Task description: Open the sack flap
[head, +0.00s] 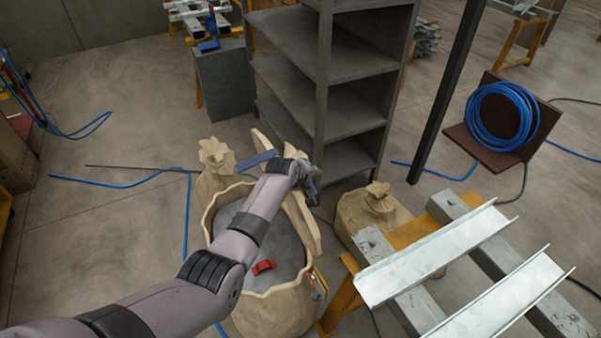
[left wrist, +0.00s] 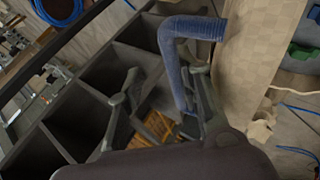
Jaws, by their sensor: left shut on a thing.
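The large beige sack (head: 275,312) stands on the floor at the lower middle of the head view. Its mouth shows a grey surface inside with a red object (head: 263,267) on it. The beige flap (head: 304,222) is raised, standing steeply at the sack's right and far side. A blue bent handle (head: 257,158) shows beside the flap; it also shows in the left wrist view (left wrist: 181,65), next to the beige flap (left wrist: 252,50). My left gripper (head: 312,188) is at the flap, shut on the blue handle; my arm hides part of the sack. My right gripper is out of view.
A dark shelf unit (head: 325,75) stands close behind the flap. Smaller tied sacks stand at the left (head: 215,160) and right (head: 375,210). Metal channels (head: 435,255) on a trestle are at the right. A blue hose (head: 187,215) crosses the floor, which is open at the left.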

